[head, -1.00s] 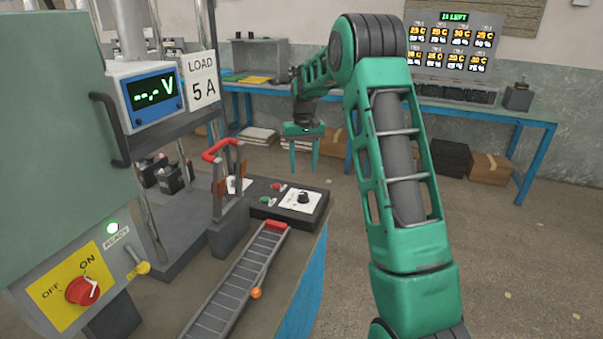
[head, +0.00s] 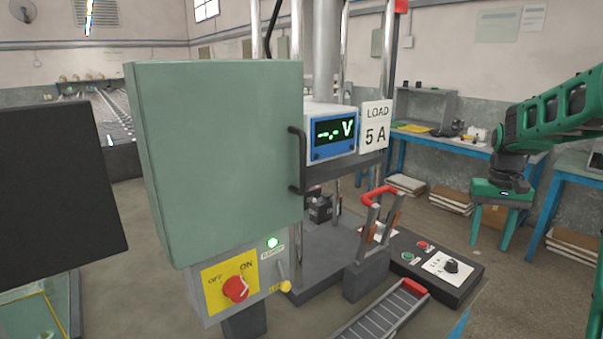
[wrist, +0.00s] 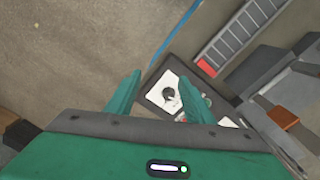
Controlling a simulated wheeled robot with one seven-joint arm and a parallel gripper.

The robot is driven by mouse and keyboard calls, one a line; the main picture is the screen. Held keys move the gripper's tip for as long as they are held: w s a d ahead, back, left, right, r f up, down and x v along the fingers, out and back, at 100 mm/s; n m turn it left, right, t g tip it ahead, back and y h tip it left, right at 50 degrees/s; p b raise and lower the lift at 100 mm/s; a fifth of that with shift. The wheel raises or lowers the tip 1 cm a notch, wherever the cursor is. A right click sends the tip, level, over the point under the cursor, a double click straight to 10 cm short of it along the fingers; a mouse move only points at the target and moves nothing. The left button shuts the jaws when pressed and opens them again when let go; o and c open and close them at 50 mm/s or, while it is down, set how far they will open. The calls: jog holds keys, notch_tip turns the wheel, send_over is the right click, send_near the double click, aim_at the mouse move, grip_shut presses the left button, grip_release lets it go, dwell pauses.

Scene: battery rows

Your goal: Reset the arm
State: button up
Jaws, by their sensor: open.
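My green arm (head: 560,108) reaches in from the right edge in the head view. My gripper (head: 491,240) hangs from it, fingers down, open and empty. It is in the air, to the right of the bench with the tester. In the wrist view my gripper (wrist: 160,84) shows two separated green fingers with nothing held between them. Beyond the fingers lies the dark control box (wrist: 166,97) with a black knob, partly hidden by the right finger. Most of my upper arm is out of the head view.
A green cabinet (head: 215,160) with a red switch (head: 236,289) stands in front of a voltage display (head: 333,131). A red-handled fixture (head: 378,215), control box (head: 440,267) and ribbed ramp (head: 385,315) sit right of it. Blue tables (head: 440,147) stand behind. A dark panel (head: 60,190) is at left.

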jog(key=s+a+f+m, duration=0.1)
jog(key=s+a, duration=0.2)
jog(key=s, duration=1.4)
jog(key=s+a+f, duration=0.1)
jog(key=s+a, duration=0.3)
jog(key=s, duration=1.2)
jog(key=shift+s+a+f+m+y, duration=0.15)
jog(key=shift+s+m+y, duration=0.15)
jog(key=shift+s+m, duration=0.1)
